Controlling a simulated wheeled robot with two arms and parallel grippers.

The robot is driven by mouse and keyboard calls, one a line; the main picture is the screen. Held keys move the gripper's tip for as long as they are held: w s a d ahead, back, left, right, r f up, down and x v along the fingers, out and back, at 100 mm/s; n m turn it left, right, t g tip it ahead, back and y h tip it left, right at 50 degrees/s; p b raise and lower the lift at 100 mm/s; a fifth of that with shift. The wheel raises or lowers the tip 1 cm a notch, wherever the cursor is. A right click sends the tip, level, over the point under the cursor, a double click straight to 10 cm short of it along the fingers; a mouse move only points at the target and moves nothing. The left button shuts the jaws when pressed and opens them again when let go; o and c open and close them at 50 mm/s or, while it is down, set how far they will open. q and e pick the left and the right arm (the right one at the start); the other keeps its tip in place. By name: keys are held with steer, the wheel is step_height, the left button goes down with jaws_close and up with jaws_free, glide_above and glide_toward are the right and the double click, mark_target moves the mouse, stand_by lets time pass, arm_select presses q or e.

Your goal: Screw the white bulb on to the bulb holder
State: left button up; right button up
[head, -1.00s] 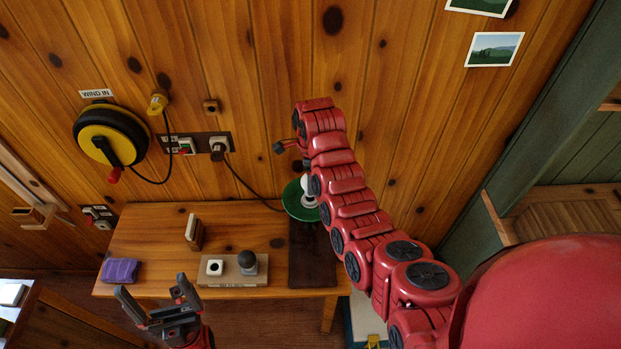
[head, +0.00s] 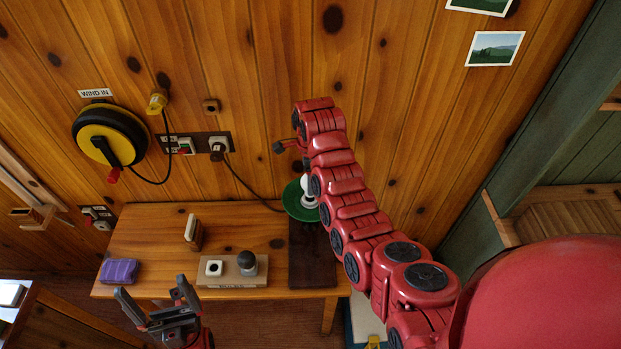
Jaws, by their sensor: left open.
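The white bulb (head: 307,186) shows as a white rounded shape over a green disc (head: 294,206) at the back right of the wooden table. It is partly covered by my right arm, so I cannot tell whether it is seated in a holder, which I cannot make out. My left gripper (head: 153,290) is open and empty, low in front of the table's left part.
The table (head: 150,235) also bears a purple block (head: 119,271), a small upright wooden piece (head: 194,232) and a grey block (head: 231,280) with a dark knob (head: 247,261). A cable reel (head: 110,138) and sockets (head: 218,147) are on the wall behind.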

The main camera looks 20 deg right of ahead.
steer(key=shift+f+b, duration=0.8)
steer(key=shift+f, duration=0.55)
steer(key=o, duration=0.7)
step_height(320, 180, up, 8)
steer(key=p, duration=0.5)
steer(key=shift+r, duration=0.2)
step_height(320, 180, up, 9)
stand_by(0.3)
